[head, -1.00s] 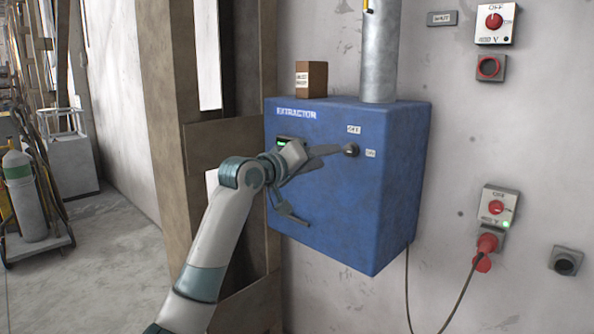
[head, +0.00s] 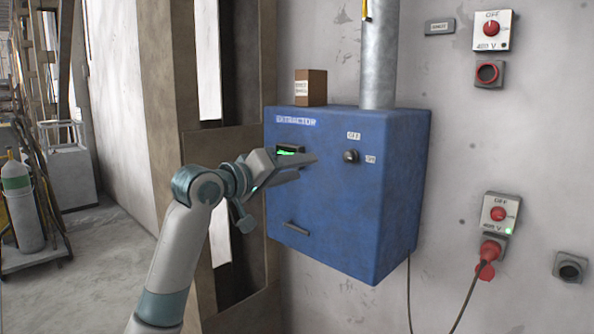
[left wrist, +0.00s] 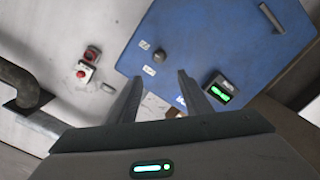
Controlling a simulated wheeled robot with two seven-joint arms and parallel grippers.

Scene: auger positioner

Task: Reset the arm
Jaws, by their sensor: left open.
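My left gripper (head: 281,190) is open and empty in front of the left part of the blue extractor box (head: 390,190), apart from the knob. Its two spread fingers also show in the left wrist view (left wrist: 159,76). The dark knob (head: 351,156) with OFF and ON labels is on the box front and is uncovered; it also shows in the left wrist view (left wrist: 160,56), beyond the fingertips. The small green-lit display (head: 290,151) is partly behind the upper finger in the head view. My right gripper is not in view.
A metal pipe (head: 380,60) rises from the box, and a small brown box (head: 311,88) stands on top. Red switches (head: 491,28) and a red plug (head: 488,252) with a cable are on the wall at right. A brown column stands left. A gas cylinder cart (head: 25,205) is farther back.

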